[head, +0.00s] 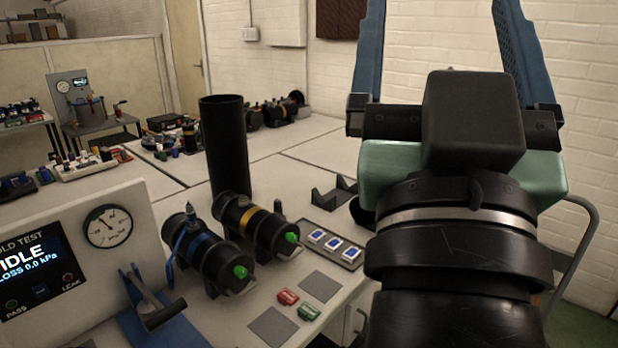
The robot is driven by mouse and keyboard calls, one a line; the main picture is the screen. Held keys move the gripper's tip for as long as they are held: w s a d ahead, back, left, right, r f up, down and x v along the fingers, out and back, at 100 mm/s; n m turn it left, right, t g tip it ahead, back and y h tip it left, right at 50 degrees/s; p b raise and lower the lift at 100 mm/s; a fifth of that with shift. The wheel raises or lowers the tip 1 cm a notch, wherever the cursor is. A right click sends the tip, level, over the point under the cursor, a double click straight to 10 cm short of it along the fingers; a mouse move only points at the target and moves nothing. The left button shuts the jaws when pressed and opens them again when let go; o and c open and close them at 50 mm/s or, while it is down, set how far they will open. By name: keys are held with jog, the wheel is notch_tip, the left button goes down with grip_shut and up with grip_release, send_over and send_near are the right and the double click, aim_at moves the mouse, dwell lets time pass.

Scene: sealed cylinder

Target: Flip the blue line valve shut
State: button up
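A black cylinder with a blue band (205,251) lies on the table left of center, with a green tip (240,271) at its near end. A thin blue lever (179,247) stands steeply at its left side; I cannot tell its exact valve position. A similar black cylinder with a yellow band (250,221) lies just behind and to the right, also green-tipped. My gripper (440,12) is large in the right foreground, its two blue fingers spread wide and pointing up, with nothing visible between them. It is well right of the blue-banded cylinder and apart from it.
A test panel (130,262) reads IDLE, LOSS 0.0 kPa, with a gauge (108,227). A blue-based clamp (160,317) stands before it. A tall black tube (226,150) rises behind the cylinders. A switch strip (331,244), red block (288,296) and green block (309,312) lie nearby.

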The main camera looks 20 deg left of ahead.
jog(key=w+a+f+n+g+y+b, duration=0.15)
jog(key=a+f+g+y+b, duration=0.3)
jog(key=f, duration=0.75)
jog(key=w+a+f+n+g+y+b, duration=0.1)
jog(key=a+f+n+g+y+b, duration=0.15)
jog(key=a+f+b, duration=0.6)
jog(key=w+a+f+n+g+y+b, duration=0.1)
jog(key=f+n+g+y+b, duration=0.3)
jog(key=f, duration=1)
jog(key=s+a+f+n+g+y+b, duration=0.1)
jog(key=s+a+f+n+g+b, duration=0.2)
jog(key=f+b, duration=0.45)
jog(key=s+a+f+n+g+y+b, duration=0.1)
jog(key=s+a+f+g+b, duration=0.3)
jog(key=f, duration=0.6)
jog(key=s+a+f+n+g+y+b, duration=0.1)
jog(key=s+a+f+n+g+b, duration=0.15)
jog(key=f+g+b, duration=0.45)
jog(key=shift+t, duration=0.8)
jog(key=a, duration=0.4)
jog(key=a+b, duration=0.1)
jog(key=a, duration=0.3)
jog(key=a+f, duration=0.1)
jog(key=a, duration=0.3)
jog(key=shift+w+b, duration=0.3)
jog(key=shift+w, duration=0.1)
